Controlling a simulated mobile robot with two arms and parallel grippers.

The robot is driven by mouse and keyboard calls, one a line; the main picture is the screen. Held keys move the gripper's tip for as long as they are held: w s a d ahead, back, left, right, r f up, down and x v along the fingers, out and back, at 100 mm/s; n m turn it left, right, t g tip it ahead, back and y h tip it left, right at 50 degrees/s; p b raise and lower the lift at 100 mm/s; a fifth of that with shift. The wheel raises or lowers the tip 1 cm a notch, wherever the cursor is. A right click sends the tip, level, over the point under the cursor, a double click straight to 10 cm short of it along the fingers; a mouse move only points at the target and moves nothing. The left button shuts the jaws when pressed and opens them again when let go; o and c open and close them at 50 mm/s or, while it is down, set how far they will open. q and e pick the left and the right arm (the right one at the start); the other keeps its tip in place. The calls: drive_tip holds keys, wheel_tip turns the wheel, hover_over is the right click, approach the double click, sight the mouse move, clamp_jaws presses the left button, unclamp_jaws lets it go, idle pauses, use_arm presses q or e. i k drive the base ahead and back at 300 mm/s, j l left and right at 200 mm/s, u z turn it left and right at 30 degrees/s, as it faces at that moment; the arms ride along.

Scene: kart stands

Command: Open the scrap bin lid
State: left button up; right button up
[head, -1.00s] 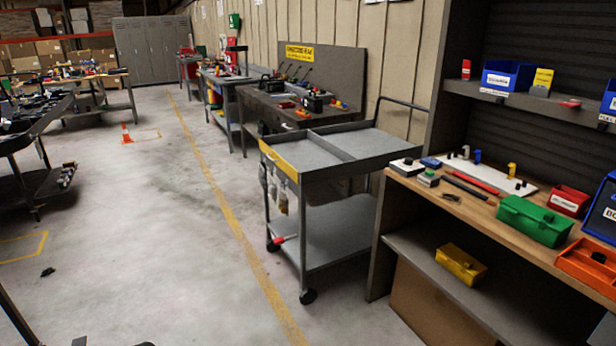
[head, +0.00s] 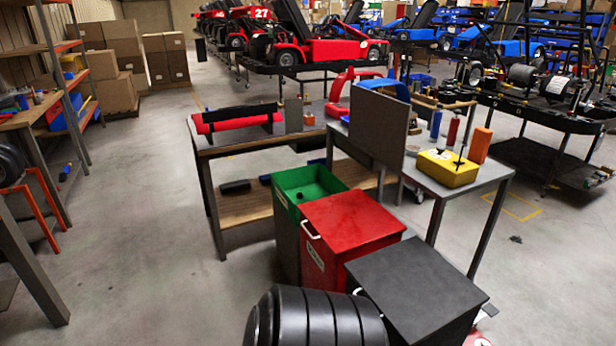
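Three bins stand in a row in the lower middle of the head view. The green bin (head: 290,236) is open at the top, with a dark round thing at its inner edge. The red bin (head: 314,262) has a flat red lid (head: 352,221) lying shut and a white handle on its left side. The nearest bin has a flat dark grey lid (head: 418,287), also shut, with a pale handle partly hidden at its left. The labels are too small to read, so I cannot tell which is the scrap bin. Neither of my grippers is in view.
Black ribbed tyre-like rounds (head: 318,318) stand close in front of the bins. A workbench (head: 215,148) and a table with a yellow box (head: 447,168) stand behind them. Shelving (head: 50,130) is at left. The floor (head: 150,250) left of the bins is clear.

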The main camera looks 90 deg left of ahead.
sight(349, 221)
drive_tip(key=j+u, duration=0.1)
drive_tip(key=u, duration=2.65)
